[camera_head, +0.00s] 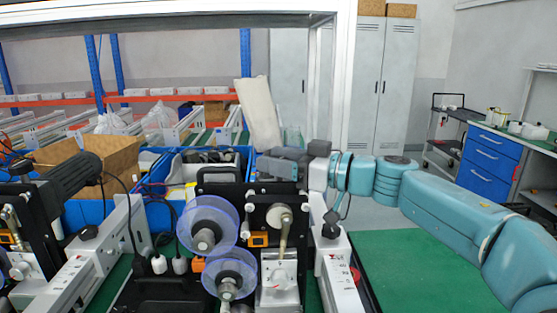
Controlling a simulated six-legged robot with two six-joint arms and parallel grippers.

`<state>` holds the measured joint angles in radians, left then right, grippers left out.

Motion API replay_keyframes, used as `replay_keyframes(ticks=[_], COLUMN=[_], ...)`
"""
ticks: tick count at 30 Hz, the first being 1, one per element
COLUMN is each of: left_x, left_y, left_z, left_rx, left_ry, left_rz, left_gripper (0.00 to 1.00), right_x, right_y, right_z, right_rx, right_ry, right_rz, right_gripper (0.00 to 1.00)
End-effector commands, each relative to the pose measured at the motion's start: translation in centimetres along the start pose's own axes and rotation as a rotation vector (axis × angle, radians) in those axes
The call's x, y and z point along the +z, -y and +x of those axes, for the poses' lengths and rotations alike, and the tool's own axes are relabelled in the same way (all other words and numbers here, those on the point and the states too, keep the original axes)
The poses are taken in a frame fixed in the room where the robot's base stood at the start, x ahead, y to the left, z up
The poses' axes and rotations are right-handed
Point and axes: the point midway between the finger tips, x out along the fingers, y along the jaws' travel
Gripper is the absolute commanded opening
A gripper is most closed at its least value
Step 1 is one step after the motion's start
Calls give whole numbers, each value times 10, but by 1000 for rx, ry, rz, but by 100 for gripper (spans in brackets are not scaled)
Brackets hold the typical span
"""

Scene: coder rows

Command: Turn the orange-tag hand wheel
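The coder machine (230,184) stands front centre, with two clear blue-rimmed reels (207,225) on its face. A pale round wheel (279,216) with a metal lever hanging below it sits right of the reels. An orange tag-like piece (258,240) is just left of that wheel, and another orange piece (198,264) is between the reels. I cannot tell for sure which part is the orange-tag hand wheel. My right gripper (270,166) is above the machine's top, above the pale wheel and apart from it. Its fingers are not clear. My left gripper is not in view.
A beige slab (258,113) rises behind my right gripper. Blue bins (215,165) and a cardboard box (95,160) stand behind the machine. Another coder machine (60,240) is at left. The green surface (425,275) at right is clear below my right arm.

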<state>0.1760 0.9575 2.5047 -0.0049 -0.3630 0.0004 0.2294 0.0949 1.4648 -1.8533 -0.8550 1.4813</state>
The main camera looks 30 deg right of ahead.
Motion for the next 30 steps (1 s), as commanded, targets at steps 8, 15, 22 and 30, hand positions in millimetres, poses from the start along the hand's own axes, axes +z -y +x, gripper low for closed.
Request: replay_keyframes(ticks=[8, 15, 22, 30], left_x=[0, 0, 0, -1], left_y=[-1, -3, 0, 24], left_z=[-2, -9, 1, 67], left_rx=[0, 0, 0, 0], left_ry=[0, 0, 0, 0], left_rz=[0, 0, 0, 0], left_gripper=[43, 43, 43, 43], right_x=[-2, -4, 0, 10], right_y=[1, 2, 3, 2], right_z=[0, 0, 1, 2], right_rx=[28, 155, 357, 595], right_ry=[-5, -8, -13, -17], right_rz=[-1, -1, -4, -7], right_gripper=[21, 21, 21, 21])
